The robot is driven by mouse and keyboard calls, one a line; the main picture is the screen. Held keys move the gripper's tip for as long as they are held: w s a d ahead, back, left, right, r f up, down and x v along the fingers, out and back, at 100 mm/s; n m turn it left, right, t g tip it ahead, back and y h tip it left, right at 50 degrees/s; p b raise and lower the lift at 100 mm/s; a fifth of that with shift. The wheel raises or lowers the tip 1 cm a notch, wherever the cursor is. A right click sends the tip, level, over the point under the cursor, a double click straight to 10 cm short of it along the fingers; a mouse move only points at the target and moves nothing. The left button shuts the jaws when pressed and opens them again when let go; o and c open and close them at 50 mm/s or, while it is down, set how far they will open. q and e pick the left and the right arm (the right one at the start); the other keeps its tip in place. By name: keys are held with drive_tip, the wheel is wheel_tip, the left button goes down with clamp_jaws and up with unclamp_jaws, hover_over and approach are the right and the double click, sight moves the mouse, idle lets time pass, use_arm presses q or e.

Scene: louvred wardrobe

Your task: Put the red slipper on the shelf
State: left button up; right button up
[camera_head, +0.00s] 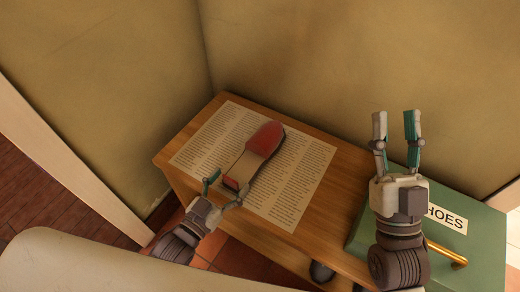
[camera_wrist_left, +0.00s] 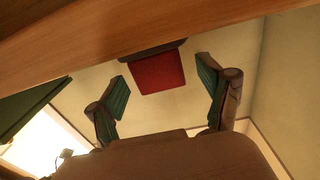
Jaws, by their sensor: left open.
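The red slipper (camera_head: 262,145) lies on a printed paper sheet on a wooden top, its red toe toward the back and its tan heel toward my left gripper. My left gripper (camera_head: 227,183) is open at the heel end, one finger on each side; I cannot tell whether they touch it. In the left wrist view a red part of the slipper (camera_wrist_left: 160,73) shows between the open fingers of the left gripper (camera_wrist_left: 162,76). My right gripper (camera_head: 396,114) is open and empty, pointing up the picture at the right. I cannot tell which surface is the task's shelf.
The printed sheet (camera_head: 292,205) covers much of the wooden top (camera_head: 338,215). A green box (camera_head: 480,240) with a lettered label and a brass handle (camera_head: 447,255) stands at the right. Dark rounded things (camera_head: 321,271) show below the front edge. Walls close off the back and left.

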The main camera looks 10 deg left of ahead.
use_arm(q)
drive_tip(key=shift+w+d, duration=0.15)
drive_tip(key=shift+w, duration=0.25)
drive_tip(key=c, duration=1.5)
use_arm(e)
drive_tip(key=shift+s+r+t, duration=0.3)
drive_tip(key=shift+r, duration=0.1)
use_arm(q)
drive_tip(key=shift+o, duration=0.2)
drive_tip(key=shift+r, duration=0.1)
